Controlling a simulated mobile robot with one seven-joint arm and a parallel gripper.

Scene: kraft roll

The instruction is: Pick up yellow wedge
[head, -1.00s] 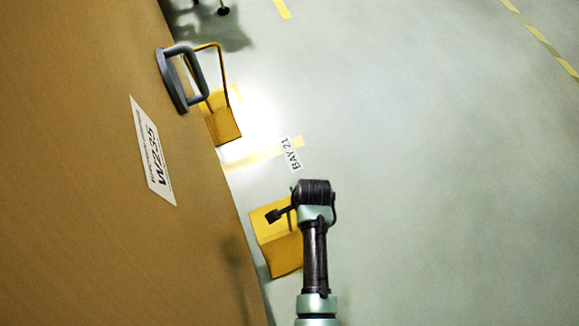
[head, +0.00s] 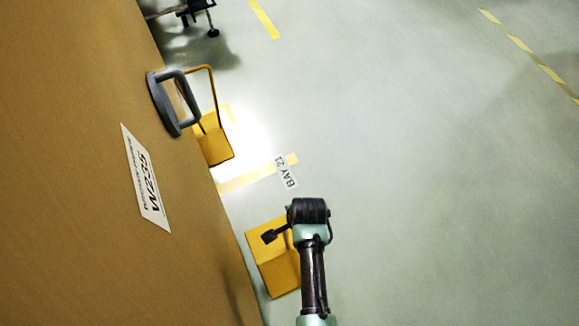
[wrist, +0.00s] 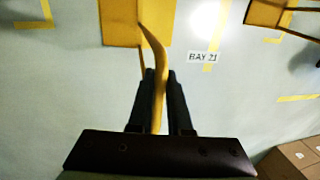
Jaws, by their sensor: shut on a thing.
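A yellow wedge (head: 262,258) with a thin handle stands beside the large brown roll, partly hidden behind my arm in the head view. In the wrist view the wedge's yellow block (wrist: 120,25) is at the top, with its curved handle (wrist: 152,38) reaching down between my fingers. My gripper (wrist: 160,74) is shut on this handle. I cannot tell whether the wedge touches the floor.
The brown roll (head: 75,150) with a white label (head: 146,180) fills the left. A second yellow wedge (head: 214,147) with a handle is farther along it, near a grey handle-like loop (head: 160,103). Brown boxes (wrist: 295,158) are at lower right in the wrist view. Floor to the right is clear.

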